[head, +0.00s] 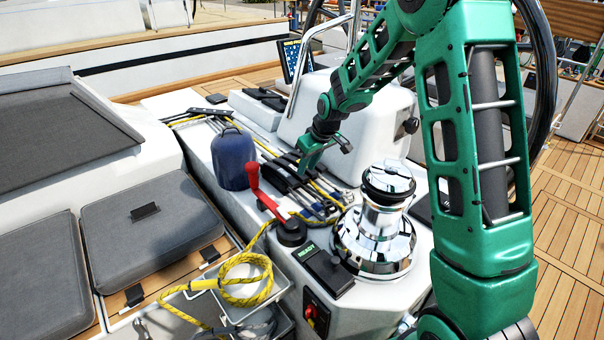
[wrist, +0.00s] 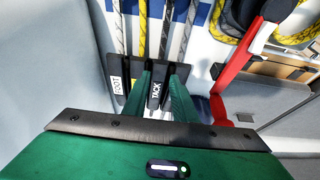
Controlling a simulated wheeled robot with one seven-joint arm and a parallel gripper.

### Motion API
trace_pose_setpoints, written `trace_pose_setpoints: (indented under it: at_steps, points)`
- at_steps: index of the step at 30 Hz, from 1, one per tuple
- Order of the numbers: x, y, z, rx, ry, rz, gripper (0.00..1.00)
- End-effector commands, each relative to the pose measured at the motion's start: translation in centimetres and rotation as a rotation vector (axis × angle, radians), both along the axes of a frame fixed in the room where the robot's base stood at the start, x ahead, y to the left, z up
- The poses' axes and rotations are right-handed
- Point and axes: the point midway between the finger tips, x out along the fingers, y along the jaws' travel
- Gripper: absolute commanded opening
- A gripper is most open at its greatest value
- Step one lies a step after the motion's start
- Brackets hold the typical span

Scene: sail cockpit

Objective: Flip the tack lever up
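The tack lever (wrist: 155,92), a black handle with a white TACK label, lies between the two green fingers of my gripper (wrist: 160,80) in the wrist view. The fingers stand apart, one on each side of it; I cannot tell whether either touches it. In the head view my gripper (head: 308,164) is down at the bank of dark clutch levers (head: 284,183), and I cannot single out the tack lever there. It appears to lie low, in line with its neighbour.
A red winch handle (head: 262,196) stands close by and shows at the right of the wrist view (wrist: 232,78). Yellow rope (head: 245,285) hangs in front.

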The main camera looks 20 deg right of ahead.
Motion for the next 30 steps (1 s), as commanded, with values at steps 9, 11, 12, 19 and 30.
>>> trace_pose_setpoints:
  at_steps: [9,11,12,19,30]
  points:
    - [1.2,0.3,-3.3,0.000,0.001,-0.003,0.25]
    - [1.2,0.3,-3.5,0.000,0.001,-0.003,0.25]
    - [1.3,0.3,-3.6,0.000,0.000,-0.003,0.25]
    - [1.3,0.4,-3.6,0.000,-0.001,-0.002,0.25]
    - [1.3,0.8,-3.5,0.001,0.003,0.001,0.00]
